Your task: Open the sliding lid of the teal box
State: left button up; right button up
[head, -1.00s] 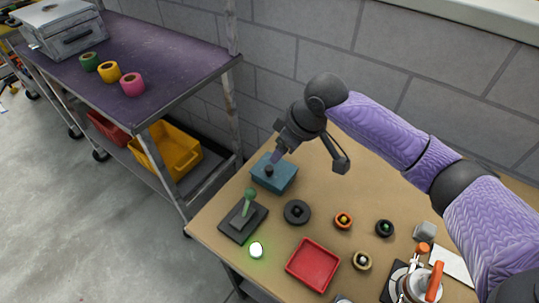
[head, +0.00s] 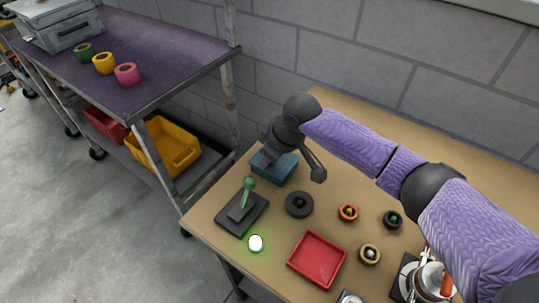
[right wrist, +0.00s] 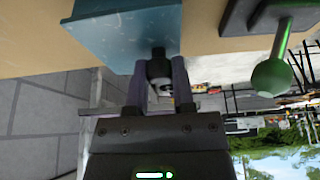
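The teal box (head: 284,173) stands near the back left edge of the wooden table, below my right gripper (head: 262,162). The gripper hides much of its top in the head view, so I cannot tell how the lid sits. In the right wrist view the teal box (right wrist: 120,32) fills the top, with a dark knob (right wrist: 158,66) sticking out of it. The fingers of my right gripper (right wrist: 159,72) stand on both sides of this knob and appear closed on it. My left gripper is not in view.
A green-handled lever on a dark base (head: 241,210) stands close in front of the box. A black ring (head: 299,205), an orange ring (head: 348,212) and a red tray (head: 317,260) lie nearby. A glowing button (head: 255,243) sits near the front edge. A grey block wall is behind.

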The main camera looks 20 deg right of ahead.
grip_shut()
dwell(0.5)
dwell(0.5)
